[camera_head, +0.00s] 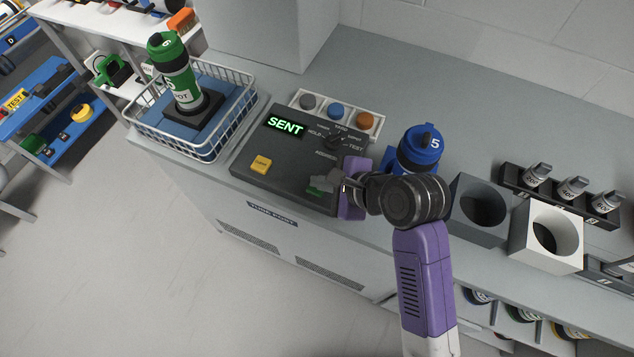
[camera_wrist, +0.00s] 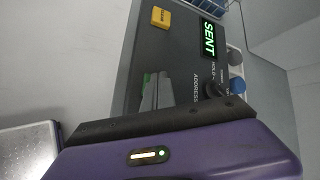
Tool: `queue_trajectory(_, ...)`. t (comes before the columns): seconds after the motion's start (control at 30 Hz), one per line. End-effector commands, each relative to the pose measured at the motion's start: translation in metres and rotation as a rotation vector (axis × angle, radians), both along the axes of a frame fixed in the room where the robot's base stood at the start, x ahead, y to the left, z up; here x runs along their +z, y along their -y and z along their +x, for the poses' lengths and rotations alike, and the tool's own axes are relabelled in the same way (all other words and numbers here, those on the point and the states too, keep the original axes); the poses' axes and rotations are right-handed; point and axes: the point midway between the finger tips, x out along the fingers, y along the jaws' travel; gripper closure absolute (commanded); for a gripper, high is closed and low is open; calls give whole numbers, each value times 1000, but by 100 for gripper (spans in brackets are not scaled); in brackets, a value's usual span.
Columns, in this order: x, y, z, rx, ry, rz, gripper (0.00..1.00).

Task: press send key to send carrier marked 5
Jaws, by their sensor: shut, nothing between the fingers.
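The dark control panel (camera_head: 270,175) sits on the counter, and its display (camera_head: 285,126) reads SENT in green. A green key (camera_head: 318,185) at the panel's front right is mostly covered by my gripper (camera_head: 322,186). My gripper is shut and empty, its fingertips down at that key; I cannot tell whether they touch it. In the wrist view the grey fingers (camera_wrist: 156,92) lie over the panel, with a bit of green beside them. The blue-capped carrier marked 5 (camera_head: 421,143) stands upright behind my wrist, its lower part hidden.
A yellow key (camera_head: 261,164) and a dial (camera_head: 331,143) are on the panel. Behind it is a tray of round coloured pieces (camera_head: 336,110). A wire basket (camera_head: 235,105) with a green carrier (camera_head: 174,70) stands left. Grey (camera_head: 462,225) and white (camera_head: 523,240) sockets stand right.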

Motion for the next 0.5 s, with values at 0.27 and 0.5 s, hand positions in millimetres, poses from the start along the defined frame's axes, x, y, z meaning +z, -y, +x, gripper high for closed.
queue_trajectory(0.27, -1, 0, 0, 0, -2, -2, 100)
queue_trajectory(0.5, 7, 1, 0, -1, -2, -2, 100)
